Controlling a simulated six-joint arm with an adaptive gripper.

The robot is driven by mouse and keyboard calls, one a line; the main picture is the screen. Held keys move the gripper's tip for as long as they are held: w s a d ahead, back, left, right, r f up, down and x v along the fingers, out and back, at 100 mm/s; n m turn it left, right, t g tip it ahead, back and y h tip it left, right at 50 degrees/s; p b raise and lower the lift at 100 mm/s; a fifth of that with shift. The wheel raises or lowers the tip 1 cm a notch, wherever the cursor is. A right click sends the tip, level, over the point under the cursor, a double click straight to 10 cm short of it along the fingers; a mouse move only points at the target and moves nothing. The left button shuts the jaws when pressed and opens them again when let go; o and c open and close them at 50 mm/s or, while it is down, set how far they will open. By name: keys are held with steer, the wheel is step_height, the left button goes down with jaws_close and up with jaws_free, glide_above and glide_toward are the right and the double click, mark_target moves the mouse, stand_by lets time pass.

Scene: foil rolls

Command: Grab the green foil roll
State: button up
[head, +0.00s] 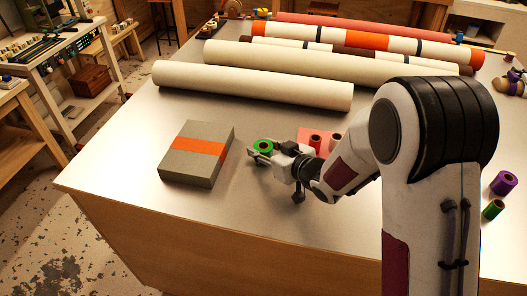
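A green foil roll (263,145) shows its ring-shaped end upward, just right of the grey box. My gripper (261,154) is right at this roll, with its fingers low beside it and overlapping it in the picture. The fingers partly hide the roll's lower part. I cannot tell whether they are closed on it or whether it is off the table. A second green roll (493,210) lies at the right side of the table, behind my arm and away from my gripper.
A grey box with an orange band (197,152) stands close left of my gripper. Red rolls (315,142) stand by a pink sheet beyond my wrist. Long fabric rolls (250,86) lie across the back. A purple roll (503,184) is at right. The front left table is clear.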

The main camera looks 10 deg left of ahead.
mark_target(264, 146)
steer(key=shift+c, duration=0.5)
steer(key=shift+r, duration=5)
